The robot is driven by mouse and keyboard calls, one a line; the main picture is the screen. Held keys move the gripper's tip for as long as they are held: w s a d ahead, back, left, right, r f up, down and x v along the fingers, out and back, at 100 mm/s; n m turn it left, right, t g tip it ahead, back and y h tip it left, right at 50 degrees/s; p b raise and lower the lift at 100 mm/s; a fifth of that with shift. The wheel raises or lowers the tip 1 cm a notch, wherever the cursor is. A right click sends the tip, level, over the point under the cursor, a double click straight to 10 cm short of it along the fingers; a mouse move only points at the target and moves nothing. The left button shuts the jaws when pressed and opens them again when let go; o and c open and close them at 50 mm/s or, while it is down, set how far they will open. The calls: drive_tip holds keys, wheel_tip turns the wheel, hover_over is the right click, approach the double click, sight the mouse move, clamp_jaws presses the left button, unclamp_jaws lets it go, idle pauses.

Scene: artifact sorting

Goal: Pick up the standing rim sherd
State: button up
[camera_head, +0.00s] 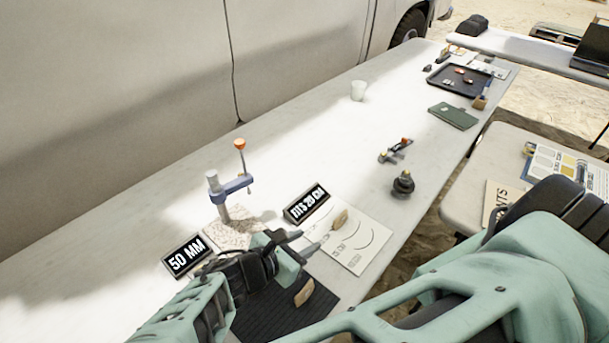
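A tan rim sherd (340,218) appears to stand on a white chart sheet (372,236) printed with curved lines. My gripper (308,241) is at the chart's left edge, its two fingers apart and pointing toward this sherd. The sherd shows just beyond the fingertips, and nothing shows between them. I cannot tell the exact gap or height. A second tan sherd (303,292) lies on a dark ribbed mat (270,318), partly hidden by my arm.
Black signs, "50 MM" (186,256) and another (306,203), stand nearby. The table's (300,130) middle is largely clear.

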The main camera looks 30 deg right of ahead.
drive_tip(key=b, duration=0.6)
approach(339, 216)
drive_tip(key=shift+t, duration=0.3)
drive_tip(key=x, duration=0.5)
drive_tip(key=shift+s+d, duration=0.15)
drive_tip(key=b+x, duration=0.4)
drive_tip(key=shift+f, duration=0.35)
drive_tip(key=shift+d, duration=0.4)
clamp_jaws()
